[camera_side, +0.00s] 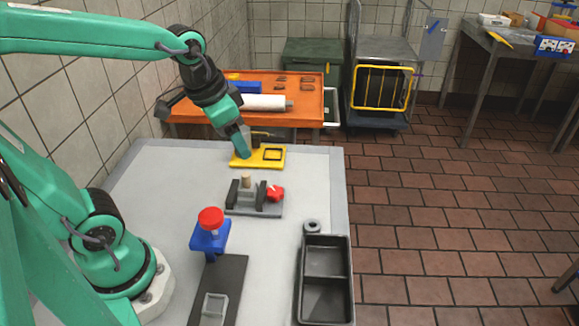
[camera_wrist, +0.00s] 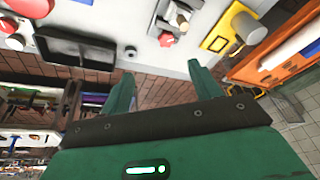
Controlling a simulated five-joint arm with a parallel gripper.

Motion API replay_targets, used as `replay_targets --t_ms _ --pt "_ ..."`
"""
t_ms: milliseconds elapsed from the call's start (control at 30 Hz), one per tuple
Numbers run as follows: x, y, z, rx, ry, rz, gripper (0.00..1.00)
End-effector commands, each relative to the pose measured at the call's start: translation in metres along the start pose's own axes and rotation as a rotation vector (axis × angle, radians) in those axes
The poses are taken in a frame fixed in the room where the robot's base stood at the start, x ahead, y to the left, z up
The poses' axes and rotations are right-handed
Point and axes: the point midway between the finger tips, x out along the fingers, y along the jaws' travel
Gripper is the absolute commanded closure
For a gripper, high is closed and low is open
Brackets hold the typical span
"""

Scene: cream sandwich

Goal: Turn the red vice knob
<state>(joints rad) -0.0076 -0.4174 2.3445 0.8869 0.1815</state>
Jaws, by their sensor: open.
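The red vice knob (camera_side: 276,192) is on the right side of the grey vice (camera_side: 240,208), which stands mid-table with a tan peg between its jaws. In the wrist view the knob (camera_wrist: 166,40) shows just beyond my fingertips, beside the vice (camera_wrist: 171,15). My gripper (camera_side: 242,154) is at the left part of the yellow plate, behind the vice and apart from the knob. In the wrist view my gripper (camera_wrist: 162,58) is open with nothing between its two green fingers. Whether the fingertips touch the yellow plate I cannot tell.
The yellow plate (camera_side: 276,163) lies at the table's far edge. A blue stand with a red top (camera_side: 210,218) is in front of the vice. A black divided tray (camera_side: 325,262) is at the right. The table (camera_side: 318,185) is bare right of the vice.

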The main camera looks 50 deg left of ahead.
Motion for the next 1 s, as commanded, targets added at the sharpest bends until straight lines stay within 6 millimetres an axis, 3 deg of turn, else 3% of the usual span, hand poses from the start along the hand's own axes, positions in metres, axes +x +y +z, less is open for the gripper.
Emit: replay_targets --t_ms 1000 --pt "-0.035 0.010 0.046 -0.167 0.159 -0.012 0.37"
